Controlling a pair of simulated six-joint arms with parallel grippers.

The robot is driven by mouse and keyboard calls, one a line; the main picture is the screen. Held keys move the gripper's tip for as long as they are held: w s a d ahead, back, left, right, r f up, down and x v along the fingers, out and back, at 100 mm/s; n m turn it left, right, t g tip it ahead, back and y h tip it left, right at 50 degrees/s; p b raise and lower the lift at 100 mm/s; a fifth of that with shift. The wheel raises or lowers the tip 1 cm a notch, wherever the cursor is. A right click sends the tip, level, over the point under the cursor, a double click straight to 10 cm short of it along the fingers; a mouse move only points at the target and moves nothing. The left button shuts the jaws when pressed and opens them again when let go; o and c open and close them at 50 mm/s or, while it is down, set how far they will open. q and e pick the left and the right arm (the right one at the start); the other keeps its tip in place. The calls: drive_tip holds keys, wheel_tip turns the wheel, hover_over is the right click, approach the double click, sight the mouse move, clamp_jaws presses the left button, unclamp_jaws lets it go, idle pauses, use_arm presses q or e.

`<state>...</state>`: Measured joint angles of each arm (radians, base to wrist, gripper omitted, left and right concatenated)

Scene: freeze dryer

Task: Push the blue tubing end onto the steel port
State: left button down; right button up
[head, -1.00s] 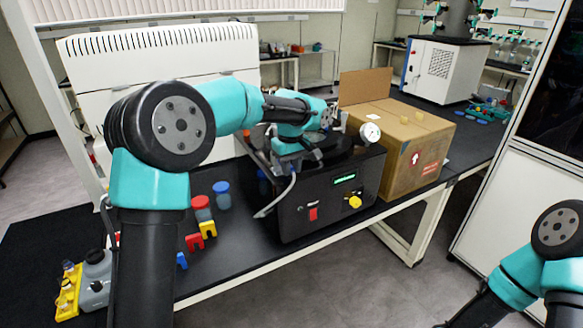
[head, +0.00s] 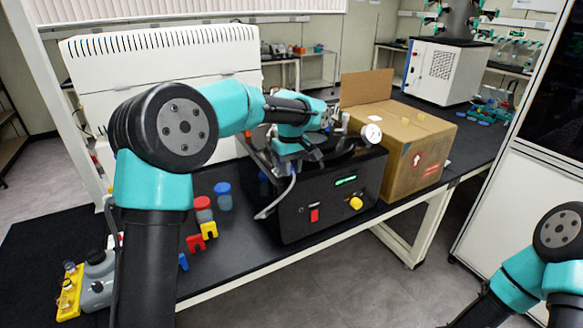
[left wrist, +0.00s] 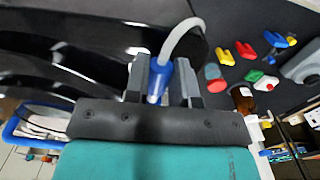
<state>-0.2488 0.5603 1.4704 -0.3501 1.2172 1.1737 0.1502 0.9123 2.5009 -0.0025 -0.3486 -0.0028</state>
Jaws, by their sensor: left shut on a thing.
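My left gripper (head: 296,164) is over the top left of the black freeze dryer unit. In the left wrist view its fingers (left wrist: 163,82) are shut on the blue tubing end (left wrist: 157,84), which sits between them. The pale flexible tubing (left wrist: 182,38) curves away from the blue end; in the head view the tubing (head: 288,192) hangs down the unit's left side. I cannot make out the steel port in either view. My right arm shows at the lower right, but its gripper is out of view.
The black unit (head: 330,212) has a green display, red switch and yellow knob; a round gauge (head: 372,133) stands above it. A cardboard box (head: 408,160) is to its right. Red and blue-capped jars (head: 222,196) and coloured clips (head: 208,230) stand left on the bench.

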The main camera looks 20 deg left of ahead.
use_arm(q)
drive_tip(key=shift+a, duration=0.1)
drive_tip(key=c, duration=0.9)
unclamp_jaws()
wheel_tip(320, 180, up, 17)
drive_tip(key=shift+r, duration=0.2)
